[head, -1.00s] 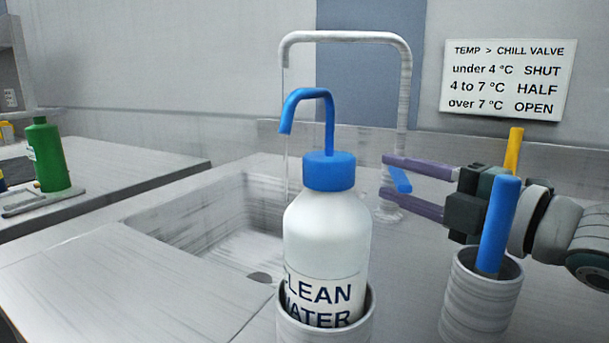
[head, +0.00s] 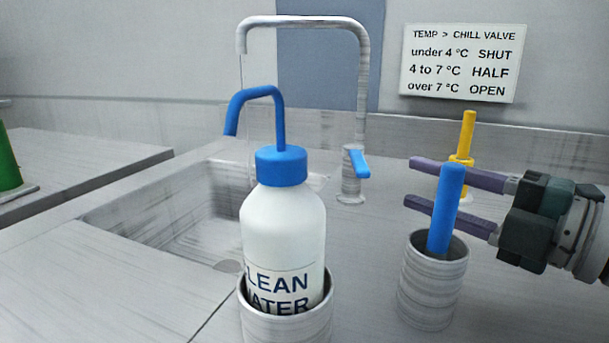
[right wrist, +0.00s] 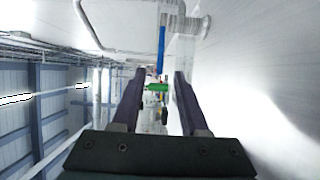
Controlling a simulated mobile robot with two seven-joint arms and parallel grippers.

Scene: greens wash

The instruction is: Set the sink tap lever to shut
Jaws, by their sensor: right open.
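The sink tap (head: 363,85) is a tall grey gooseneck behind the sink. Its blue lever (head: 358,163) sticks out from the tap base toward the front right. A thin stream line hangs below the spout, partly hidden by the bottle. My right gripper (head: 409,182) is open and empty, to the right of the lever and apart from it, fingers pointing left toward it. In the right wrist view, the blue lever (right wrist: 161,45) shows beyond the two open fingertips (right wrist: 160,74), roughly in line with the gap. My left gripper is not in view.
A white wash bottle (head: 283,225) stands in a grey holder at the front. A blue-handled tool (head: 446,205) stands in a grey cup (head: 432,290), close in front of my right fingers. A yellow post (head: 466,140) stands behind them. A sign (head: 460,65) hangs on the wall.

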